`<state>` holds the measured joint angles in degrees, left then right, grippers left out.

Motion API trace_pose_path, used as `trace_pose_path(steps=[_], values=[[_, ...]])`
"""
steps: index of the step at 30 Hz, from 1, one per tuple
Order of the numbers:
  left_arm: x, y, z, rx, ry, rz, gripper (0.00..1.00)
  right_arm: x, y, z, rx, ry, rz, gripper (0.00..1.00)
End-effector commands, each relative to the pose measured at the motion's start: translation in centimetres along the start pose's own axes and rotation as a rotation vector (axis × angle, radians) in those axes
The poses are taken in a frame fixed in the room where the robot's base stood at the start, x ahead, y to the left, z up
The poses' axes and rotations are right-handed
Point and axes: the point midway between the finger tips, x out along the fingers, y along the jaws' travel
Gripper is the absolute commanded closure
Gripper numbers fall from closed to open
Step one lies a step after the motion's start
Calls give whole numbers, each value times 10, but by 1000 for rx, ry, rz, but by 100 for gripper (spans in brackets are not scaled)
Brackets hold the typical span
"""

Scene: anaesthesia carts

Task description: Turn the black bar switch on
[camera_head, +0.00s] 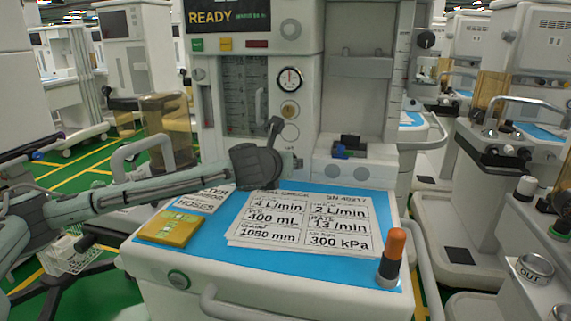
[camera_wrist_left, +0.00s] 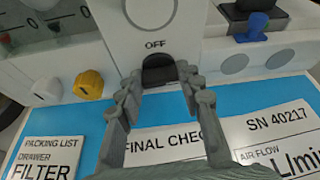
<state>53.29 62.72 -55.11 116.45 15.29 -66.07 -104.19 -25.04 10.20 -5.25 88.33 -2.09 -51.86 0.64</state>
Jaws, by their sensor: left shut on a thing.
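The black bar switch (camera_wrist_left: 158,68) sits on the pale front of the cart, just under the word OFF (camera_wrist_left: 156,44), in the left wrist view. My left gripper (camera_wrist_left: 161,80) has its two fingers on either side of the switch and is shut on it. In the head view my left gripper (camera_head: 292,160) reaches in from the left to the cart's front panel, above the blue worktop. There the gripper hides the switch. The bar's exact angle is hard to tell. My right gripper is not in view.
A blue worktop (camera_head: 225,212) carries printed sheets (camera_head: 305,222), a yellow box (camera_head: 168,228) and an upright orange-topped cylinder (camera_head: 391,262). A blue-and-black part (camera_wrist_left: 258,22) is to the right.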

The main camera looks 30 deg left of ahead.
Motion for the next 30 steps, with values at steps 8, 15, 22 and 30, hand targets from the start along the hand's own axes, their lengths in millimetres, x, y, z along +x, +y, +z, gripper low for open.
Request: trace_pose_path(steps=[8,15,22,30], values=[[0,-1,0,90,-1,37,93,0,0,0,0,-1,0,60],[0,0,0,111,0,46,93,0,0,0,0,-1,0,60],[0,0,0,112,-1,47,93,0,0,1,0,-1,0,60],[0,0,0,111,-1,46,55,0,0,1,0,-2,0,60]])
